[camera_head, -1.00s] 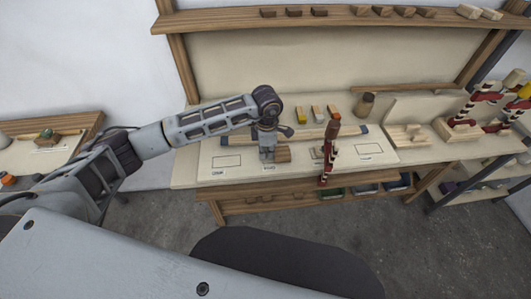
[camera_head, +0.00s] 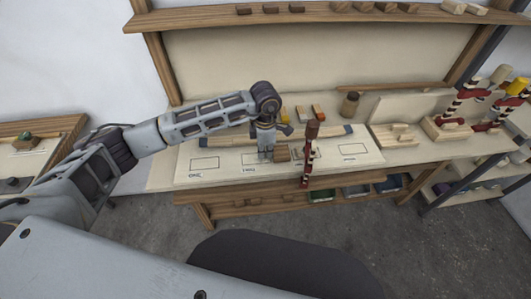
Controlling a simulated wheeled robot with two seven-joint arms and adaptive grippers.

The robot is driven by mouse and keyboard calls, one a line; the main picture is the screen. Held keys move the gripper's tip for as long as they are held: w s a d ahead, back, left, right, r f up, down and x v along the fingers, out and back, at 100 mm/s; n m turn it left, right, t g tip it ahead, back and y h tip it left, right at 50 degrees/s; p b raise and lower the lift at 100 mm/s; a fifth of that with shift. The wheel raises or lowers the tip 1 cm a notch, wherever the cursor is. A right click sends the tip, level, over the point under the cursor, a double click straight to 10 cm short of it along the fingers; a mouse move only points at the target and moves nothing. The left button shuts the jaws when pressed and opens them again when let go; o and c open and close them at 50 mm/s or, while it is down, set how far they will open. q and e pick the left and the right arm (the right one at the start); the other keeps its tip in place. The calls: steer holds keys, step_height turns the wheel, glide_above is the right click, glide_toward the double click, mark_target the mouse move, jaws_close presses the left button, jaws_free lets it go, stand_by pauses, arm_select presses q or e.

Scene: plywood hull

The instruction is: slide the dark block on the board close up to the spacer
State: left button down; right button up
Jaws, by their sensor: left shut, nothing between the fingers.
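A brown block (camera_head: 282,153) sits on the pale board (camera_head: 225,178) on the bench. My left gripper (camera_head: 266,156) points down at the board, shut and empty, just left of the block. It looks to be touching or nearly touching the block's left side; I cannot tell which. The spacer is too small, or too hidden by the clamp, to make out clearly. My right gripper is not in view.
Small coloured blocks (camera_head: 318,112) and a brown jar (camera_head: 350,104) stand behind the board. Outlined rectangles (camera_head: 205,163) on the board are empty. More striped clamps (camera_head: 490,105) stand far right.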

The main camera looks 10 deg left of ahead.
arm_select(q)
steer(key=shift+w+d, duration=0.2)
steer(key=shift+d, duration=0.35)
steer(key=shift+w+d+b, duration=0.3)
steer(key=shift+d+b, duration=0.35)
steer(key=shift+d, duration=0.2)
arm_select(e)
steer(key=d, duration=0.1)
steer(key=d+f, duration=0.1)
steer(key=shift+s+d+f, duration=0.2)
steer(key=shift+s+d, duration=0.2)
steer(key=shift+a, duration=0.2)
arm_select(q)
step_height(320, 180, up, 12)
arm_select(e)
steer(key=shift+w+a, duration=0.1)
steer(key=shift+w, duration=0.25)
arm_select(q)
steer(key=shift+f, duration=0.1)
